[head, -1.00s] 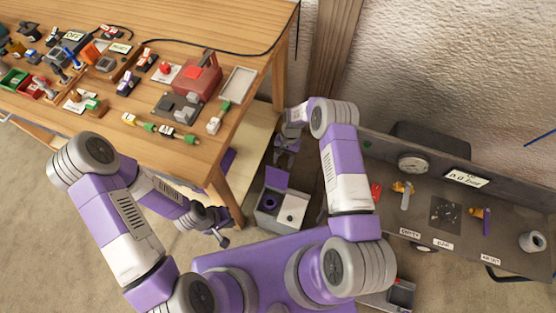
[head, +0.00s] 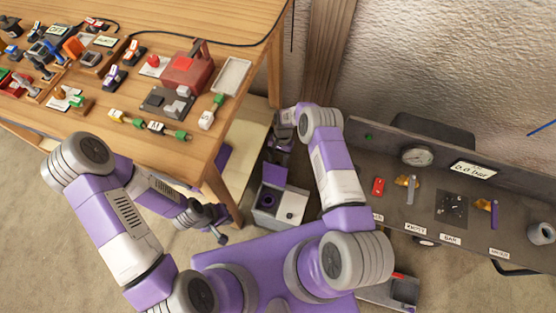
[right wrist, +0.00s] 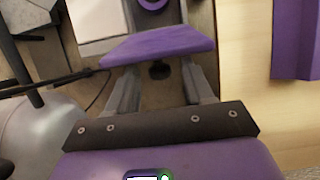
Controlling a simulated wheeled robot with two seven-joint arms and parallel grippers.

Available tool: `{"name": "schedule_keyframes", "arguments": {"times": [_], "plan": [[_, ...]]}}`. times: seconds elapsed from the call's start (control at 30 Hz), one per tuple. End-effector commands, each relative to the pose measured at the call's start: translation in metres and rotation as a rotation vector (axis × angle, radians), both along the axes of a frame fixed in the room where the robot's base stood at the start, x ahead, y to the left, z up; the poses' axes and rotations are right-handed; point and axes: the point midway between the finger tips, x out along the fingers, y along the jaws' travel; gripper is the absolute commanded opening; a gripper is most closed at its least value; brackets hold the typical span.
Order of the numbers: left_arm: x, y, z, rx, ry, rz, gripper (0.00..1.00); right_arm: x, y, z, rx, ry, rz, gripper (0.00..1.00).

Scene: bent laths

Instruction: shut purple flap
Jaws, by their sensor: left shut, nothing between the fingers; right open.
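The purple flap (head: 274,173) stands raised at the back edge of a small white box (head: 268,218) on the floor. The box is open, with a dark round purple part inside. In the right wrist view the flap (right wrist: 158,45) lies across the picture just beyond my right gripper (right wrist: 160,82). That gripper is open, with its fingers apart and nothing held between them; whether it touches the flap I cannot tell. In the head view my right gripper (head: 276,157) is small, behind the flap. My left gripper (head: 220,236) is shut and empty, left of the box.
A wooden table (head: 130,75) with many small devices stands at the left; its leg (head: 222,194) is near the box. A grey panel bench (head: 395,221) with a gauge and valves stands at the right. A textured wall closes off the back.

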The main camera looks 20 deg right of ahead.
Motion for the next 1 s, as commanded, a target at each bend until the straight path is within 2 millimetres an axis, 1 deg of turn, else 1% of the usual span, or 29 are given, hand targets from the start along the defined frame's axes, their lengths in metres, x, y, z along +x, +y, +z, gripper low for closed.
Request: {"name": "schedule_keyframes", "arguments": {"times": [0.17, 0.2, 0.53, 0.83, 1.0], "plan": [[0.0000, 0.0000, 0.0002, 0.000, 0.000, 0.000, 0.00, -0.0002, 0.0001, 0.0000, 0.000, 0.000, 0.000, 0.52], [0.0000, 0.0000, 0.0002, 0.000, 0.000, 0.000, 0.00, -0.0002, 0.0001, 0.0001, 0.000, 0.000, 0.000, 0.50], [0.0000, 0.0000, 0.0002, 0.000, 0.000, 0.000, 0.00, 0.0000, 0.0000, 0.0002, 0.000, 0.000, 0.000, 0.00], [0.0000, 0.0000, 0.0011, 0.000, 0.000, 0.000, 0.00, -0.0001, 0.0002, 0.0008, -0.002, -0.002, 0.000, 0.00], [0.0001, -0.0001, 0.0092, 0.000, 0.000, 0.000, 0.00, -0.0012, 0.0027, 0.0049, -0.018, -0.026, 0.001, 0.00]]}}
